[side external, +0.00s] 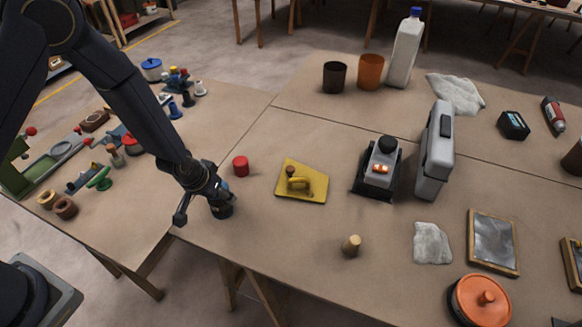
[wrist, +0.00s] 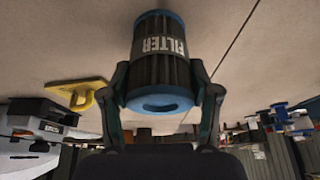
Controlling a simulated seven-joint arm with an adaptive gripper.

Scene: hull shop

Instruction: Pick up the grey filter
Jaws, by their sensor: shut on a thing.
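The grey filter is a dark ribbed cylinder with blue ends and white "FILTER" lettering, close up in the wrist view (wrist: 158,70). In the side external view (side external: 222,208) it is partly hidden by my gripper, near the left front edge of the large table. My gripper (side external: 207,195) is shut on the filter, one finger on each side in the wrist view (wrist: 165,95). The filter looks upright and at or very close to the tabletop; I cannot tell if it touches.
A red cylinder (side external: 240,166) stands just behind the filter. A yellow float (side external: 314,181) lies to the right, with a small wooden cylinder (side external: 351,246) in front of it. Left, another table (side external: 205,125) carries many small parts. The tabletop between filter and float is clear.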

